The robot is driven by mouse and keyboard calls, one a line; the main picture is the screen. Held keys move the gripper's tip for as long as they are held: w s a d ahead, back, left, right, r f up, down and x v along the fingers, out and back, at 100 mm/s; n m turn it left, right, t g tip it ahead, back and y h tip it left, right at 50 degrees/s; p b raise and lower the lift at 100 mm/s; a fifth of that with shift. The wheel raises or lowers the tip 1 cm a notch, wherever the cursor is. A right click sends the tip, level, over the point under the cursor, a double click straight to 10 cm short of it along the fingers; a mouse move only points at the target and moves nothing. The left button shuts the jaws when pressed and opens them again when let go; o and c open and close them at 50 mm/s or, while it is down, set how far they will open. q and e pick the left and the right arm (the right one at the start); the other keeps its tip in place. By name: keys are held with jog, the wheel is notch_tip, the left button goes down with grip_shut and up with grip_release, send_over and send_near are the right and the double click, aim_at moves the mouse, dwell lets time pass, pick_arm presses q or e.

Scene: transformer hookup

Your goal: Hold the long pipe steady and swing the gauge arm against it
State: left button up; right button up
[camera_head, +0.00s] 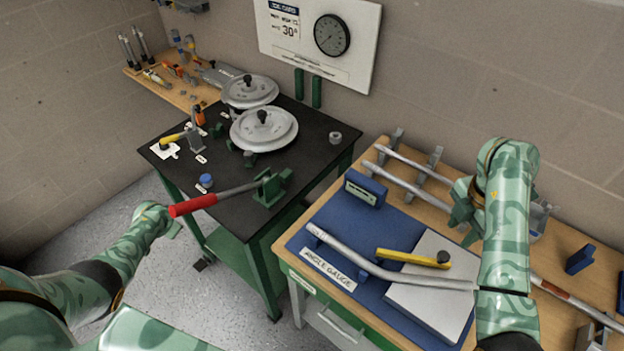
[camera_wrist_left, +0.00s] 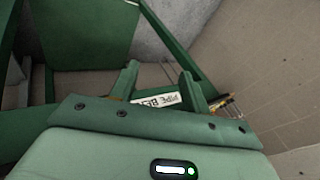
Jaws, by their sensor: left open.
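A long grey bent pipe (camera_head: 345,251) lies across the blue angle gauge board (camera_head: 312,268). Its right end passes out of sight at my right forearm. The yellow gauge arm (camera_head: 408,257), with a dark pivot knob, lies on the white plate just behind the pipe, with a narrow gap between them. My right gripper (camera_head: 462,208) is above the back of the bench, by the ends of the straight pipes; its fingertips are partly hidden. My left gripper (camera_head: 166,222) is open at the left, away from the bench; its two fingers also show in the left wrist view (camera_wrist_left: 160,80).
Two straight pipes (camera_head: 398,181) rest on supports behind the board. A blue block (camera_head: 365,188) stands at its back edge. A dark table (camera_head: 320,147) at left carries a bender with a red handle (camera_head: 193,205). A red-banded pipe (camera_head: 570,298) lies at right.

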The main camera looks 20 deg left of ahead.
pick_arm(q)
jog(key=w+a+r, duration=0.3)
jog(key=w+r, duration=0.5)
jog(key=r, duration=0.2)
jog(key=w+d+r+m+h, duration=0.2)
jog(key=w+d+r, duration=0.35)
jog(key=d, duration=0.45)
notch_tip(320, 180, up, 9)
jog(key=m+g+h, duration=0.4)
jog(key=m+g, duration=0.1)
jog(key=m, duration=1.3)
send_over(312, 225)
jog(key=shift+t, duration=0.3)
notch_tip(312, 225, down, 16)
jog(key=shift+r, duration=0.1)
